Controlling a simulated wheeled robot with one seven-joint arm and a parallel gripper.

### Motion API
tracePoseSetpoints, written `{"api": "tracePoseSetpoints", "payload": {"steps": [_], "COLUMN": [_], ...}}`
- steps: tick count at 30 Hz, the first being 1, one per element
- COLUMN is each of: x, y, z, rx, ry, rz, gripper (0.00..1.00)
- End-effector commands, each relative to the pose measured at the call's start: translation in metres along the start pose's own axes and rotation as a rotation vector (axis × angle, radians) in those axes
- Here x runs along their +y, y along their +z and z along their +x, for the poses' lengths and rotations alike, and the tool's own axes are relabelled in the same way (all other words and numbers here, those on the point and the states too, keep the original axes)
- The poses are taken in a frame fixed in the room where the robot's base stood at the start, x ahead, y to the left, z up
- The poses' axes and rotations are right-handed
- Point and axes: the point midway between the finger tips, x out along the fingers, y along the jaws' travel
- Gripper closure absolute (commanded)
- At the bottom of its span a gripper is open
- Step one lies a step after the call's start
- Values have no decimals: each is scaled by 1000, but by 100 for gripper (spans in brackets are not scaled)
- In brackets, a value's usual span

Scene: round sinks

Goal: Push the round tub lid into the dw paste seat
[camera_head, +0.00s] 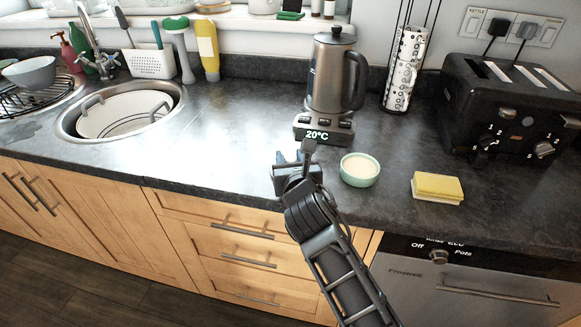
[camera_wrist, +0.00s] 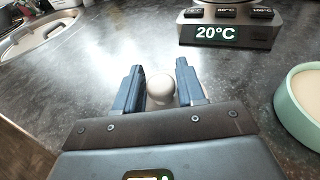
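A round pale-green tub (camera_head: 375,179) stands on the dark worktop, with a round cream-white disc (camera_head: 360,166) inside its rim. I cannot tell whether this disc is the lid or the tub's contents. My gripper (camera_head: 289,157) is left of the tub, apart from it, near the worktop's front edge. In the wrist view the tub (camera_wrist: 287,112) is cut off at the right edge. The two fingers of my gripper (camera_wrist: 161,84) stand apart there, with a whitish rounded knob (camera_wrist: 160,90) between them. Whether they press on it is unclear.
A kettle on its base (camera_head: 322,131) reading 20°C stands just behind my gripper and the tub. A yellow sponge (camera_head: 437,187) lies right of the tub. A black toaster (camera_head: 510,110) stands at the back right. The worktop left towards the round sink (camera_head: 174,91) is clear.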

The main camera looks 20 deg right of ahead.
Motion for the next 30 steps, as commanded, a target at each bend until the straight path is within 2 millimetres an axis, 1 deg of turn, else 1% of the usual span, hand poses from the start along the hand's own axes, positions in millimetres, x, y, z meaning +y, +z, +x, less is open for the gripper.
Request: {"api": "tracePoseSetpoints", "payload": {"steps": [1,2,10,16,18,20,23,30], "x": [0,0,0,0,0,0,0,-1], "y": [0,0,0,0,4,9,26,71], "z": [0,0,0,0,-1,-2,-5,-14], "rx": [0,0,0,0,0,-1,-3,-4], "ry": [0,0,0,0,-1,-2,0,-2], "rz": [0,0,0,0,1,1,3,2], "gripper": [66,69,94,95,95,95,95,95]}}
